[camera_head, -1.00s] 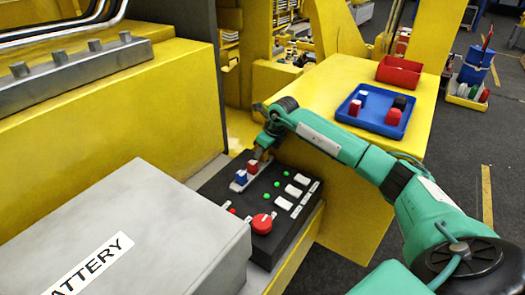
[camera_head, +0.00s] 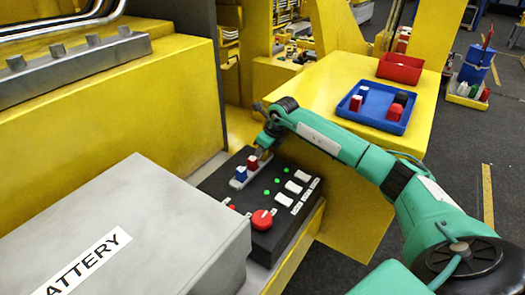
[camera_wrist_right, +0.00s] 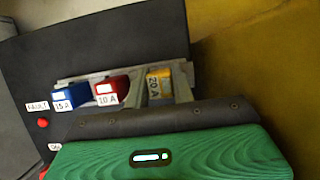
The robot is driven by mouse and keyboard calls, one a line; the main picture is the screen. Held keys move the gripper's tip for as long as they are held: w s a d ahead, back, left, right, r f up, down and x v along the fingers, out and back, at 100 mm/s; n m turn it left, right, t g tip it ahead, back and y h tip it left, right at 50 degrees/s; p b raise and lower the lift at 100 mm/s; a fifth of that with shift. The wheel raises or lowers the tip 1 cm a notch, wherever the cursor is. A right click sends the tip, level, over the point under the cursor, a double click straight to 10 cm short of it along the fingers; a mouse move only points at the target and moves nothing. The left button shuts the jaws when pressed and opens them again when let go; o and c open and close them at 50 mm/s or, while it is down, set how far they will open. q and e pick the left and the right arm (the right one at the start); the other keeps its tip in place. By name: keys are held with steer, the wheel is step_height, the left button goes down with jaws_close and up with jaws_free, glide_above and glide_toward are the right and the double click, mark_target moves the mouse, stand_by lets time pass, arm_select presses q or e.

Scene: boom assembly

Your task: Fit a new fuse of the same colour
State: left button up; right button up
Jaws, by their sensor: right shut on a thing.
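My right gripper (camera_head: 263,153) is at the far end of the fuse row on the black panel (camera_head: 277,236). In the right wrist view its fingers (camera_wrist_right: 156,92) are shut on a yellow fuse marked 20 A (camera_wrist_right: 159,84). That fuse is in line with a red 10 A fuse (camera_wrist_right: 112,91) and a blue 15 A fuse (camera_wrist_right: 74,95) on the grey holder (camera_wrist_right: 95,76). I cannot tell how deep the yellow fuse sits. My left gripper is out of view.
A red fault lamp (camera_wrist_right: 43,122) shows beside the fuses. The panel also has green lamps, white switches (camera_head: 293,187) and a red knob (camera_head: 261,219). The grey battery box (camera_head: 130,215) stands close on the left. An empty-looking red bin (camera_head: 400,70) is behind the tray.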

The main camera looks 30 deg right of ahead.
steer(key=shift+f, duration=0.1)
steer(key=o, duration=1)
steer(key=shift+s, duration=0.1)
steer(key=shift+o, duration=0.2)
steer(key=shift+d+r+b, duration=0.1)
steer(key=shift+r+b, duration=0.2)
steer(key=b+v, duration=0.5)
steer(key=v, duration=0.8)
steer(key=shift+s+r, duration=0.1)
